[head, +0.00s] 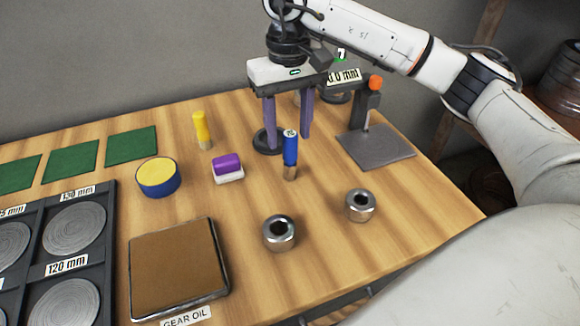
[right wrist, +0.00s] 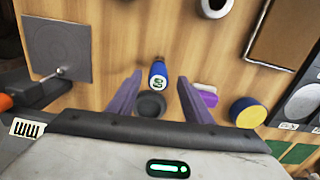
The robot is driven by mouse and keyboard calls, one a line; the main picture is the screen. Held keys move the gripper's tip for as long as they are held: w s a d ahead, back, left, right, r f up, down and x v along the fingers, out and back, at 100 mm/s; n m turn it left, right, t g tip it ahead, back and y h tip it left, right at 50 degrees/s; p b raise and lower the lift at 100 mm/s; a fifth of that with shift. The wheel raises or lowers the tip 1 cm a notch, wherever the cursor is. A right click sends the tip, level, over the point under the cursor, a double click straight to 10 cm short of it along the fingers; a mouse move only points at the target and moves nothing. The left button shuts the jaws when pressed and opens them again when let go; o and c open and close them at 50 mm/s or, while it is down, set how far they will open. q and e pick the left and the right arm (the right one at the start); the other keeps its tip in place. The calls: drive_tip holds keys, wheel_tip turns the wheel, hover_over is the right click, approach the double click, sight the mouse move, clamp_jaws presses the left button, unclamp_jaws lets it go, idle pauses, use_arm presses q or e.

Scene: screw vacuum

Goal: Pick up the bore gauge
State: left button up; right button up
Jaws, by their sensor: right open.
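A blue-handled gauge (head: 290,150) with a metal lower end and a small marking on top stands upright on the wooden table. A similar yellow-handled one (head: 202,130) stands further left. I take the blue one as the bore gauge, but its label is too small to read. My right gripper (head: 288,141) points down behind the blue gauge in the head view, its two purple fingers apart and empty. In the right wrist view the blue gauge (right wrist: 158,74) shows between the open fingertips (right wrist: 159,79); I cannot tell whether its top is level with them. My left gripper is not in view.
Two metal rings (head: 279,233) (head: 360,205) stand in front. A purple-and-white block (head: 228,168), a blue-and-yellow tin (head: 158,177) and a gear oil tray (head: 180,270) lie left. A black disc (head: 266,142) sits behind the gauge. A grey plate (head: 376,150) with an orange-knobbed post is right.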

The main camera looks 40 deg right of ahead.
sight(290, 153)
wheel_tip(290, 153, down, 7)
drive_tip(key=shift+d+r, duration=0.15)
drive_tip(key=shift+r, duration=0.05)
drive_tip(key=shift+c, duration=0.3)
clamp_jaws()
